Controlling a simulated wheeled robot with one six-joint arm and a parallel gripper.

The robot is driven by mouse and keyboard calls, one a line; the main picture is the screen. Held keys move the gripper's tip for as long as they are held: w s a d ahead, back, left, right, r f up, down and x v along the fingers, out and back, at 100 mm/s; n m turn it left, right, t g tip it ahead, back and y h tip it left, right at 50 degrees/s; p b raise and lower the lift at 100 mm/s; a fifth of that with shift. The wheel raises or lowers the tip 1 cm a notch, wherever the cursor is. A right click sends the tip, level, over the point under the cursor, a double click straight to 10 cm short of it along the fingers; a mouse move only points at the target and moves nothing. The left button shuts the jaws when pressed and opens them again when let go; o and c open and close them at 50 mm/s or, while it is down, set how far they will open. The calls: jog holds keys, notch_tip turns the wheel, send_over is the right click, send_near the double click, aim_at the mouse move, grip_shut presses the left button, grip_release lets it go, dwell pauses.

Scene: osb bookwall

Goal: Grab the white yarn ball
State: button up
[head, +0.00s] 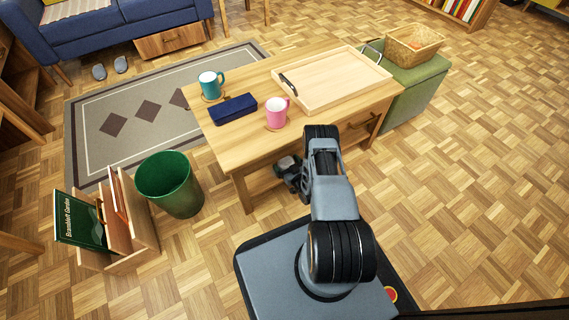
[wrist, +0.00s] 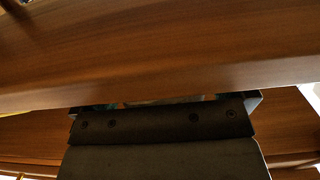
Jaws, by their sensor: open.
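I see no white yarn ball in either view. My gripper (head: 290,170) is low at the near side of the wooden coffee table (head: 225,139), by its front edge and partly behind my arm. It is open, and I see nothing held in it. In the wrist view, a brown wooden surface (wrist: 160,50) fills the top and hides the fingertips. Only a thin strip of blurred colour shows between that wood and the dark gripper body.
On the table are a teal mug (head: 211,85), a blue case (head: 233,108), a pink mug (head: 277,112) and a wooden tray (head: 330,80). A wicker basket (head: 414,46) sits on a green ottoman (head: 415,88). A green bin (head: 169,184) stands left. The right floor is clear.

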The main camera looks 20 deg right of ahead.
jog(key=shift+a, duration=0.15)
jog(key=shift+c, duration=1.2)
jog(key=c, duration=0.6)
jog(key=shift+r, duration=0.2)
